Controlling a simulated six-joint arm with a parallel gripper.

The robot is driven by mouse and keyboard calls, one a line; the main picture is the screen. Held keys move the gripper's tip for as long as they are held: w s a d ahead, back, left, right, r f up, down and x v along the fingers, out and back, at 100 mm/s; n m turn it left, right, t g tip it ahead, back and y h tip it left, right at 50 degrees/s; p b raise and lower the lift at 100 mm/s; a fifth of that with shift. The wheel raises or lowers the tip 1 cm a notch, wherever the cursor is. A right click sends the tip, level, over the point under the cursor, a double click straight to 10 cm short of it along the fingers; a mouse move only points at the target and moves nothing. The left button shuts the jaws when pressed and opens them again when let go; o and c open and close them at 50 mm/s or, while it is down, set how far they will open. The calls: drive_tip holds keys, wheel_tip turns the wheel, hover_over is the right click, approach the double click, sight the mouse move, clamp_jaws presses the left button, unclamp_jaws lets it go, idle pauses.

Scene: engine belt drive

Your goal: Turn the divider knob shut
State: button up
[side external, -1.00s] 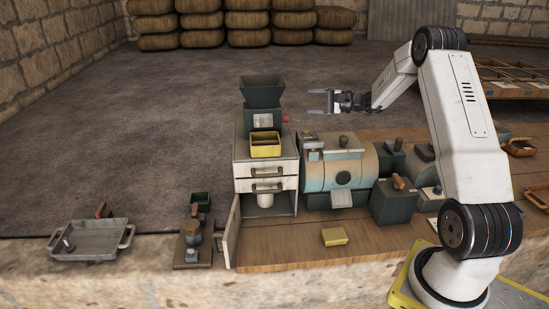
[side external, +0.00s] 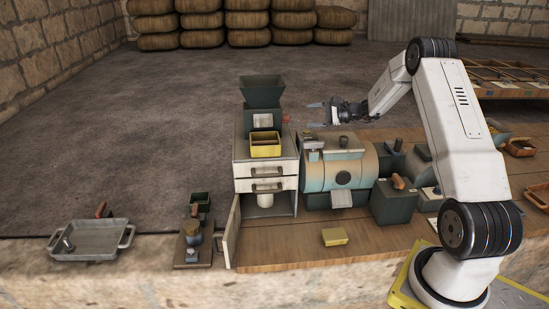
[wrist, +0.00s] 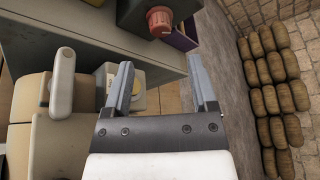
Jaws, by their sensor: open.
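A red ribbed knob (wrist: 160,20) sticks out of the side of a dark green hopper machine (wrist: 133,14) at the top of the wrist view. In the side view a small part of the red knob (side external: 286,119) shows at the machine's right side. The hopper machine (side external: 262,91) stands on a white drawer cabinet. My gripper (side external: 318,114) is open and empty, to the right of the knob and apart from it. In the wrist view the fingers of my gripper (wrist: 160,62) point up towards the knob, with clear space between.
A teal and tan drum machine (side external: 340,168) with upright posts on top stands below my gripper. A yellow tray (side external: 265,146) sits on the white cabinet (side external: 240,150). A small yellow block (side external: 334,237) lies on the bench. Stacked sacks (side external: 240,22) stand far behind.

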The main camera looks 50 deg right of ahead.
sight(285, 118)
drive_tip(key=shift+x, duration=3.9)
drive_tip(key=shift+c, duration=0.3)
clamp_jaws()
